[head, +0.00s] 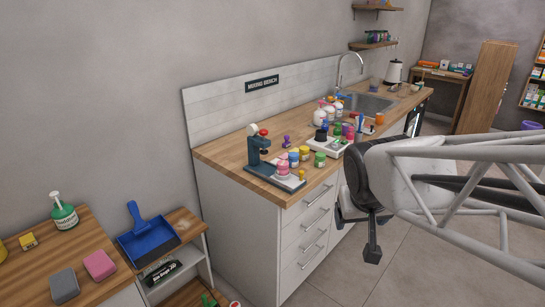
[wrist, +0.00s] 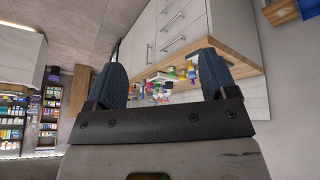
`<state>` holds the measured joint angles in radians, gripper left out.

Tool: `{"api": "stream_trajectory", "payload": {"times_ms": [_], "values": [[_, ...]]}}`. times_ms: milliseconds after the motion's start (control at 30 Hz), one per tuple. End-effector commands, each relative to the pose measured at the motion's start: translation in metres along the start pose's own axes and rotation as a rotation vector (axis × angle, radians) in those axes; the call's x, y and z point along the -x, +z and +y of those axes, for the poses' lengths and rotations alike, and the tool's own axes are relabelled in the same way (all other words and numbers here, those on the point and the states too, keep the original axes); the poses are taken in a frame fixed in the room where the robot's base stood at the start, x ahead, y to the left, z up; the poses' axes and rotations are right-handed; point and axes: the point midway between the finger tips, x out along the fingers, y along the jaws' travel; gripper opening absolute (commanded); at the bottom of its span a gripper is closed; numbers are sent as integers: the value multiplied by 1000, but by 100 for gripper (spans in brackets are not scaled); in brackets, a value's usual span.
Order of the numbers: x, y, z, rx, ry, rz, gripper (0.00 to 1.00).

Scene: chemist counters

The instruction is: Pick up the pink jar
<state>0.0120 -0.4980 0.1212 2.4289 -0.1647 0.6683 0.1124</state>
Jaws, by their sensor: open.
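A pink jar (head: 283,168) stands on the base of a dark blue press (head: 262,155) near the front-left corner of the wooden counter (head: 225,150). More pink or magenta jars (head: 348,131) stand farther back, around a white tray (head: 325,146). My gripper (head: 357,235) is in front of the drawers, to the right of the press and apart from the jars. In the wrist view my gripper (wrist: 165,80) shows two spread blue fingers with nothing between them. Small coloured jars (wrist: 165,85) appear beyond them, upside down, too small to tell apart.
Blue, yellow and green jars (head: 320,159) crowd the counter beside the press. A sink (head: 365,103) and tap are farther back. The floor before the drawers is clear.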

Motion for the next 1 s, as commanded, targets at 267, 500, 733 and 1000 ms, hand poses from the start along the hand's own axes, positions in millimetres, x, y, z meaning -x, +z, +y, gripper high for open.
{"api": "stream_trajectory", "payload": {"times_ms": [267,500,733,1000], "values": [[-40,-83,3,35,30,156,78],[-77,-148,-2,75,21,289,78],[-116,-205,-14,121,-18,410,78],[-165,-260,-35,180,-103,537,78]]}}
